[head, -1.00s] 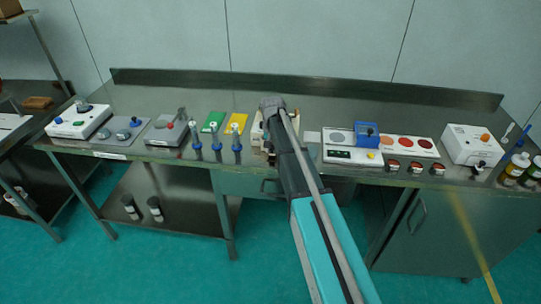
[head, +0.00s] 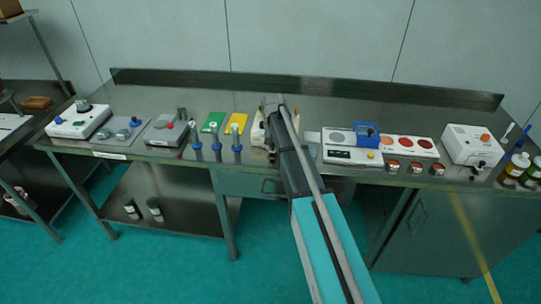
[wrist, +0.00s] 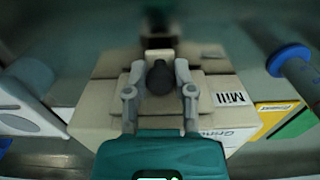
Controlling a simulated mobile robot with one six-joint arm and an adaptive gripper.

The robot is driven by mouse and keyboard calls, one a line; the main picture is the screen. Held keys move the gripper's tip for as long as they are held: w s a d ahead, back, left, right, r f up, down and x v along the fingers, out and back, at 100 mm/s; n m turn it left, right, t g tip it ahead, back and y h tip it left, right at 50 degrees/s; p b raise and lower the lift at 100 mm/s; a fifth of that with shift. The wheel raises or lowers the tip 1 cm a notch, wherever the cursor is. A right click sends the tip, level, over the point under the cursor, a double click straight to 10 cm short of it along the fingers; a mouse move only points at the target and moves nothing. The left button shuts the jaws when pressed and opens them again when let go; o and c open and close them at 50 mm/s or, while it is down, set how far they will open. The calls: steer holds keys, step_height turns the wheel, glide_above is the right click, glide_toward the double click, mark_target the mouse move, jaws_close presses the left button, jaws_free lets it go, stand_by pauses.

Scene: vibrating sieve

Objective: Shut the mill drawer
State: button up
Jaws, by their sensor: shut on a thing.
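The mill (wrist: 103,95) is a beige box with a printed "Mill" label, filling the middle of the wrist view. In the head view the mill (head: 257,132) shows only as a sliver beside my arm. My gripper (wrist: 161,76) is shut on a dark rounded knob (wrist: 160,80) at the middle of the mill, one finger on each side. The knob appears to belong to the drawer; the drawer's edges and how far it stands out cannot be told. In the head view my arm hides the fingers and the knob.
Blue-based tools (head: 216,142) stand left of the mill, and one blue collar (wrist: 290,58) is close at right in the wrist view. Green (head: 213,121) and yellow (head: 238,122) cards lie behind them. A white device with a blue block (head: 366,134) is to the right.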

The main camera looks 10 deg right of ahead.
steer(key=shift+w+d, duration=0.1)
steer(key=shift+w, duration=0.3)
steer(key=o, duration=0.8)
step_height(320, 180, up, 8)
steer(key=p, duration=0.8)
stand_by(0.4)
steer(key=s+n, duration=0.1)
steer(key=s, duration=0.8)
steer(key=s+n, duration=0.1)
steer(key=s, duration=0.9)
steer(key=s+n, duration=0.1)
steer(key=s, duration=0.9)
steer(key=shift+s+d+n, duration=0.1)
steer(key=shift+s+n, duration=0.1)
steer(key=shift+n, duration=0.1)
